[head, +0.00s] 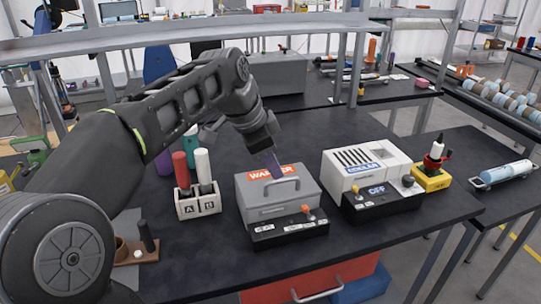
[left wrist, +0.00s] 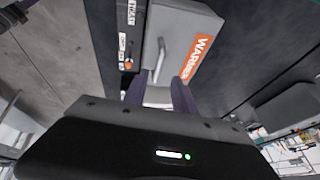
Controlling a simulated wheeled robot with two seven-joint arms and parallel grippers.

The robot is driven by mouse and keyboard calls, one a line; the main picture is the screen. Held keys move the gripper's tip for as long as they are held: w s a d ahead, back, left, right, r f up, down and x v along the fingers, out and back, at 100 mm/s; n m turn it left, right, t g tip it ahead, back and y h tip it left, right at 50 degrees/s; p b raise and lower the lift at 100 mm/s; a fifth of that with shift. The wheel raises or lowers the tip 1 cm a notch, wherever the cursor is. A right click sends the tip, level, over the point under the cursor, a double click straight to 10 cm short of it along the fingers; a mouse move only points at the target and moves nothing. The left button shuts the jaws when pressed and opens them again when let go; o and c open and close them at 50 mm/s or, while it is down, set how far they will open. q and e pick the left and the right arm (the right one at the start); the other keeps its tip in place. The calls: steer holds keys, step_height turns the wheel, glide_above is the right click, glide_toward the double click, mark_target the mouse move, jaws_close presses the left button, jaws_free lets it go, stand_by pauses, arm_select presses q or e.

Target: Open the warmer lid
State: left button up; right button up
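The warmer (head: 262,208) is a grey box with an orange WARMER label on its lid (head: 252,185), and the lid looks shut. A curved grey handle (head: 281,183) stands on the lid; it also shows in the left wrist view (left wrist: 159,60). My left gripper (head: 277,168) is above the back part of the lid, close to the handle. In the left wrist view its two purple fingers (left wrist: 158,92) are apart, and the handle is just beyond their tips. I cannot tell whether they touch it. My right gripper is in neither view.
A white cooler (head: 366,165) with a black OFF panel stands right of the warmer. A white A/B holder (head: 198,203) with red and white tools is on the left. A yellow block (head: 431,179) sits at the far right. The black table is clear in front of the holder.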

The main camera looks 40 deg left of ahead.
arm_select(q)
steer(key=v, duration=0.3)
steer(key=shift+d+r, duration=0.15)
steer(key=shift+d, duration=0.05)
stand_by(0.4)
